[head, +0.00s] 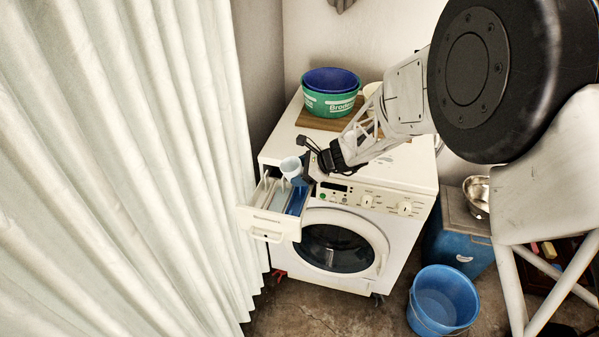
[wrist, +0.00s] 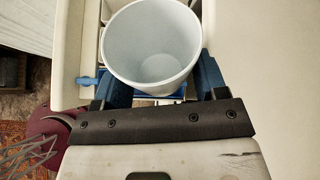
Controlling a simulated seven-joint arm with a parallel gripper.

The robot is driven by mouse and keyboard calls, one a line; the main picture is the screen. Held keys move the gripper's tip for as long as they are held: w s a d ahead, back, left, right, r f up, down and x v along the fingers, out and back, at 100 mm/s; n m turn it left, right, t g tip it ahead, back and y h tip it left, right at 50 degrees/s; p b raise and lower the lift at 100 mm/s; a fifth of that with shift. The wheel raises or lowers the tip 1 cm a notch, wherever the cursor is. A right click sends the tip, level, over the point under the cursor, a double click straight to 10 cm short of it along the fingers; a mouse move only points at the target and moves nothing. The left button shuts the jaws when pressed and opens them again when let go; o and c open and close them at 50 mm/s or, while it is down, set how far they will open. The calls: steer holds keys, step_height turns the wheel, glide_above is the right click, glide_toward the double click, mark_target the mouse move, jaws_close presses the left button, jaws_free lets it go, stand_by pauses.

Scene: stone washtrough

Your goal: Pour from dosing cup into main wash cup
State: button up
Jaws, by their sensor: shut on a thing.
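The white dosing cup (head: 291,166) is held above the pulled-out detergent drawer (head: 267,225) of the washing machine. My gripper (head: 304,165) is shut on it, with the blue fingers on either side in the wrist view (wrist: 157,88). The cup (wrist: 152,48) looks close to upright, its open mouth facing the wrist camera; whether it holds anything is unclear. The drawer has narrow pale compartments and a blue one (head: 297,202) at the right. I cannot tell which part is the main wash cup. The held cup hides part of the drawer.
The white washing machine (head: 385,230) has its round door shut. Green and blue tubs (head: 331,103) stand on a wooden board on top. A pale curtain (head: 110,170) hangs close left of the drawer. A blue bucket (head: 443,300) stands on the floor at right.

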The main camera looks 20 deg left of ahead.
steer(key=shift+f, duration=0.15)
stand_by(0.8)
steer(key=shift+s+a+f+m+g+y, duration=0.1)
steer(key=shift+f+m+g+y, duration=0.2)
steer(key=shift+y, duration=0.4)
steer(key=shift+s+a+f+m+g+y, duration=0.1)
steer(key=shift+f+m+g+y, duration=0.1)
steer(key=shift+g+y, duration=0.35)
steer(key=shift+r, duration=0.1)
steer(key=shift+d, duration=0.1)
